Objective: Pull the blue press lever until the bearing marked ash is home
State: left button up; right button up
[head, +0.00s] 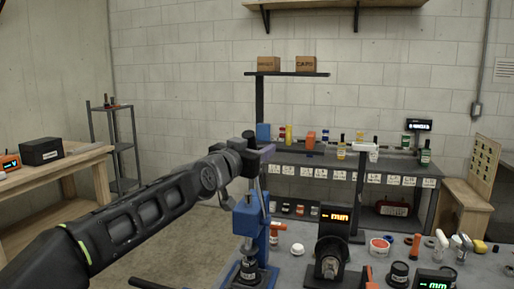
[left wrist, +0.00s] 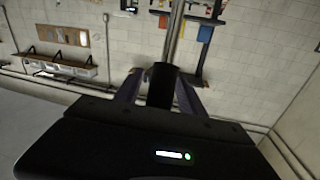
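The blue press (head: 248,218) stands on the bench at the lower middle of the head view. Its steel lever rod runs up to my left gripper (head: 256,150). In the left wrist view, the lever's dark grip (left wrist: 162,84) sits between the two fingers of my left gripper (left wrist: 160,88), which look closed around it. The steel rod (left wrist: 173,35) extends beyond the grip. A dark cylindrical part (head: 249,269) with pale markings is under the press ram. I cannot read an ash mark or tell its seating depth. My right gripper is not in view.
A dark unit with an orange "mm" display (head: 336,216) stands right of the press; a green "mm" display (head: 434,285) is at the lower right. Several small jars and parts crowd the bench's right side. A bench with bottles (head: 345,170) stands behind.

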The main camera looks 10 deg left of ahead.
pick_arm(q)
grip_shut()
dwell(1.2)
